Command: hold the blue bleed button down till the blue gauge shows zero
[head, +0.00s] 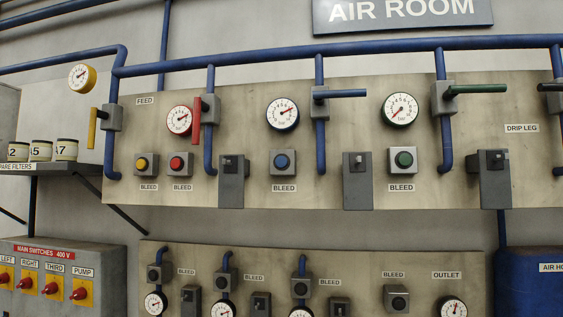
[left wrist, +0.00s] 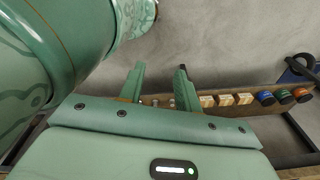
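The blue bleed button (head: 281,161) sits in a square grey plate on the pale panel in the head view, above a BLEED label. Nothing touches it. The blue-rimmed gauge (head: 282,114) is right above it; its red needle points up and to the right, away from the low end of the scale. The blue lever (head: 347,93) beside the gauge lies level, pointing right. My left gripper (left wrist: 160,68) shows only in the left wrist view; its two green fingers are apart with nothing between them. My right gripper is in neither view.
Yellow (head: 141,164), red (head: 176,165) and green (head: 404,160) buttons share the panel. Grey boxes (head: 233,181) jut out between them. A lower panel (head: 360,262) carries more gauges. In the left wrist view, a shelf (left wrist: 150,102) with small blocks lies beyond my fingers.

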